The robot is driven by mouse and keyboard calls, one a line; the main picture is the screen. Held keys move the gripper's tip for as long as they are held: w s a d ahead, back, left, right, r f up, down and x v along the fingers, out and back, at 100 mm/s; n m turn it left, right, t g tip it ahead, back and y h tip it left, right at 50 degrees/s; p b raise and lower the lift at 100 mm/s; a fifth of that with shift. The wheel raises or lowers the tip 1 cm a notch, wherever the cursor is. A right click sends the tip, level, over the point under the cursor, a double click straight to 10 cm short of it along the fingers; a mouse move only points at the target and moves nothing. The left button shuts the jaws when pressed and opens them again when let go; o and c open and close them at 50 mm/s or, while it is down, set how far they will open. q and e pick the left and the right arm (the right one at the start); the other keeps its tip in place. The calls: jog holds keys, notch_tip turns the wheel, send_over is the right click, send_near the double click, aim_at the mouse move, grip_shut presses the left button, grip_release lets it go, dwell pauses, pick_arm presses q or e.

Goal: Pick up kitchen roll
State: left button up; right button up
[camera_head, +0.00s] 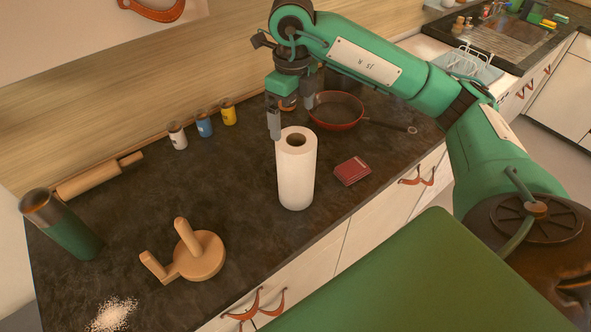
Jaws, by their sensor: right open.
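The kitchen roll (296,180) is a white paper cylinder standing upright on the dark countertop, near its front edge, with its core hole showing on top. My right gripper (290,118) points down just above and behind the top of the roll. Its fingers are apart, and one grey finger shows at the roll's upper left edge. I cannot tell whether it touches the roll. Nothing is held in it. My left gripper is not in the picture.
A red pan (337,112) lies behind the roll, and a small red box (352,171) lies to its right. A wooden holder (199,256), rolling pin (100,177), green canister (62,226) and small jars (204,125) stand or lie left. Counter left of the roll is clear.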

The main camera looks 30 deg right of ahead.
aim_at(294, 138)
notch_tip(294, 138, down, 6)
jog(key=shift+f+p, duration=0.7)
jog(key=shift+p, duration=0.2)
jog(key=f+p, duration=0.1)
jog(key=f, duration=0.2)
jog(key=shift+d, duration=0.2)
jog(key=shift+f, duration=0.5)
jog(key=c, duration=1.2)
jog(key=shift+r, duration=0.15)
